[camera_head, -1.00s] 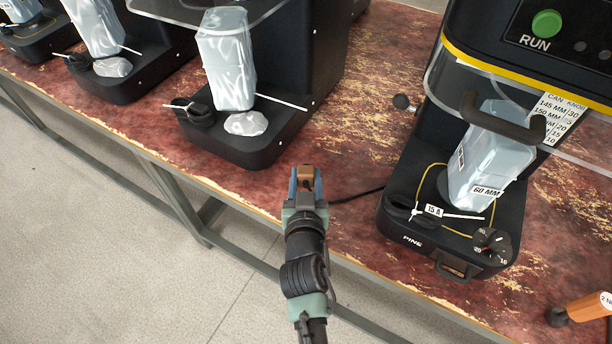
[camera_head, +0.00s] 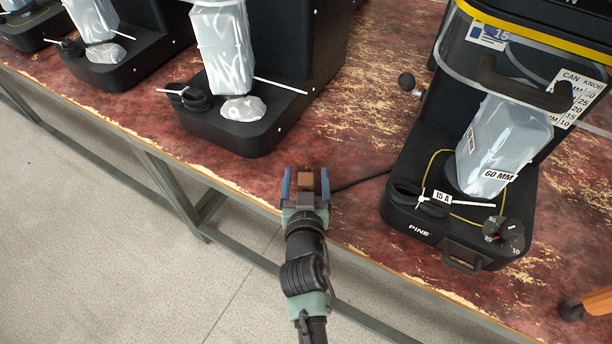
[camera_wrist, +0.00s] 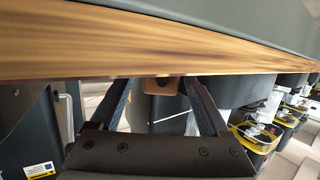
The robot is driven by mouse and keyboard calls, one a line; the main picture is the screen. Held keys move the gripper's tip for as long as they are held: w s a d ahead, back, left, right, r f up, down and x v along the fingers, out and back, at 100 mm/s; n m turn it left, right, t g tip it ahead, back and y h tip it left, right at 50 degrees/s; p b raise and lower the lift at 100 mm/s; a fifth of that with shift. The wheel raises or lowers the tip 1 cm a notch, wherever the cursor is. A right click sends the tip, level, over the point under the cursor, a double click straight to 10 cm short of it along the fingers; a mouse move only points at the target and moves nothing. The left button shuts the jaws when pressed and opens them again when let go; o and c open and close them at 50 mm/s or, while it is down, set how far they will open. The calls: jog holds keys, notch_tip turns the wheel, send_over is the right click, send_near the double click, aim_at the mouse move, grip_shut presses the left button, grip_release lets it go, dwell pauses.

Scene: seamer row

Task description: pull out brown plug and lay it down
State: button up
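The brown plug (camera_head: 307,183) is at the front part of the red worn tabletop (camera_head: 345,150), between the fingers of my gripper (camera_head: 306,180). The fingers are spread, with a gap on each side of the plug. In the wrist view the brown plug (camera_wrist: 160,86) shows between the two dark fingers (camera_wrist: 161,92), apart from both. It appears to rest on the table, though its underside is hidden. A black cord (camera_head: 360,181) runs from beside the plug to the right-hand seamer (camera_head: 455,215).
The seamer marked PINE stands to the right, with a dial (camera_head: 503,234) and a bagged part (camera_head: 503,145). Another seamer (camera_head: 245,140) stands to the left. An orange-handled tool (camera_head: 598,302) lies at lower right. The table's front edge (camera_head: 240,201) is close by.

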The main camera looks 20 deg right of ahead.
jog(key=v, duration=1.3)
jog(key=shift+p, duration=0.35)
